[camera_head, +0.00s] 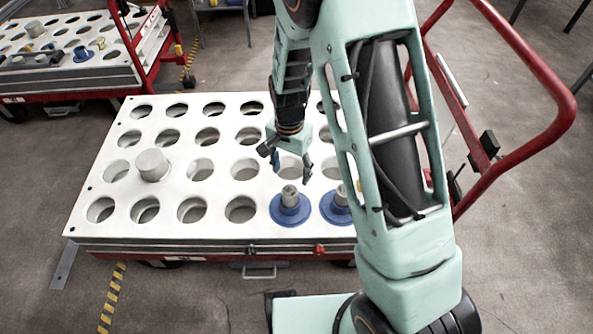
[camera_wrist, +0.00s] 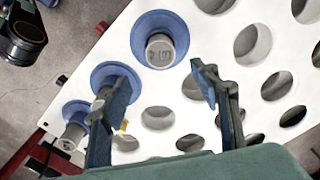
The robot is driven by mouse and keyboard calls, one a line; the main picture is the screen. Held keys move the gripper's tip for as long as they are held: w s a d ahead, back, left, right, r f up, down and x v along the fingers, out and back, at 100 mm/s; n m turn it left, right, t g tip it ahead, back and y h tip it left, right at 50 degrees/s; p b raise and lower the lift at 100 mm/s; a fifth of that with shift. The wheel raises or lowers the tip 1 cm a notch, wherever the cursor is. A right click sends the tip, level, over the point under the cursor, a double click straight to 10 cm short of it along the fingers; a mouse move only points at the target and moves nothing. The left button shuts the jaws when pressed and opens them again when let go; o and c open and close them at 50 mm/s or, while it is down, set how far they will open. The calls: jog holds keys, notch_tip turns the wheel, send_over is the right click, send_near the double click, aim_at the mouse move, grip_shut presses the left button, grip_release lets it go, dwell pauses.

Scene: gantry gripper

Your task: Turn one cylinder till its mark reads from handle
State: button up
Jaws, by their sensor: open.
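A grey cylinder in a blue flanged collar (camera_head: 290,207) stands upright at the front edge of the white holed plate (camera_head: 100,200). In the wrist view this nearest cylinder (camera_wrist: 160,50) shows a dark mark on its top, too small to read surely. A second blue-collared cylinder (camera_head: 338,207) is to its right, partly behind my arm; a third (camera_wrist: 70,135) shows only in the wrist view. My gripper (camera_head: 287,165) is open and empty above the plate, behind the first cylinder. In the wrist view its fingers (camera_wrist: 162,88) are apart, touching no cylinder; the left one overlaps the middle cylinder.
The plate rides on a cart with a red handle (camera_head: 545,130) on the right. A plain grey cylinder (camera_head: 152,163) stands on the plate at left. Most other visible holes look empty. Another cart with a holed plate (camera_head: 75,75) stands at the back left.

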aim_at(289, 191)
jog(key=shift+s+a+f, duration=0.25)
jog(key=shift+a+f, duration=0.05)
jog(key=shift+f, duration=0.15)
notch_tip(289, 191, down, 10)
jog(key=b, duration=0.3)
jog(key=shift+f, duration=0.15)
grip_shut()
dwell(0.4)
jog(key=n, duration=0.3)
dwell(0.3)
